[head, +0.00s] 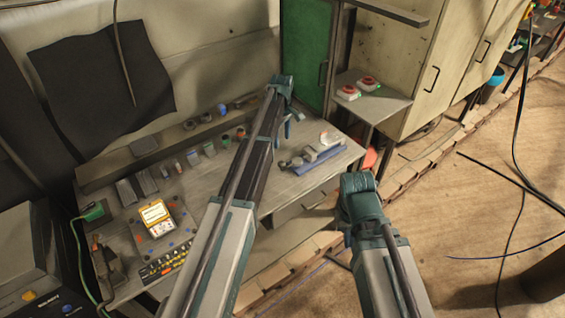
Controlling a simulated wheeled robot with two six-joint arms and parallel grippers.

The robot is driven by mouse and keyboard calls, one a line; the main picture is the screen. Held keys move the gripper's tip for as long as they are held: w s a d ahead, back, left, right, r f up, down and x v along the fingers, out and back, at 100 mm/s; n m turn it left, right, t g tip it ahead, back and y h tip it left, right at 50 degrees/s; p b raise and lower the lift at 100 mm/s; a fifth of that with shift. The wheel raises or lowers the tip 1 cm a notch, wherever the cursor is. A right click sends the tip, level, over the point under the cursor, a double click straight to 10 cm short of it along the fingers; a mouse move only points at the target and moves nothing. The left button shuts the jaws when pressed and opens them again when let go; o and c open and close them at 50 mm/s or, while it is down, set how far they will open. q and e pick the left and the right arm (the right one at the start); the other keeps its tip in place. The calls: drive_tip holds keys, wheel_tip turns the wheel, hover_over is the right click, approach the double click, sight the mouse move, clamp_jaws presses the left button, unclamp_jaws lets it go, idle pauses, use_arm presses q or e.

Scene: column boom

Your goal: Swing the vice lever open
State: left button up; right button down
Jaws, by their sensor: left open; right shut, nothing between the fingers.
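A grey vice (313,152) with a blue lower part lies at the right end of the workbench (250,205). Its lever is too small to tell apart clearly, so I cannot tell how it is turned. My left gripper (288,128) hangs at the end of the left arm, above the bench's back part, up and left of the vice in the picture. It is open and appears empty and apart from the vice. My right arm rises at the bench's front right; its gripper is hidden behind the arm.
A yellow multimeter (155,217), small jars and tools stand on the bench's left part. Red-topped items (368,84) sit on a small shelf (385,103) by the green cabinet door (305,50). Cables lie across the open floor (470,215) at right.

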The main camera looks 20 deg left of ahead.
sight(282, 162)
use_arm(q)
wheel_tip(282, 162, down, 13)
drive_tip(key=b, duration=1.2)
drive_tip(key=shift+r, duration=0.1)
clamp_jaws()
idle(0.7)
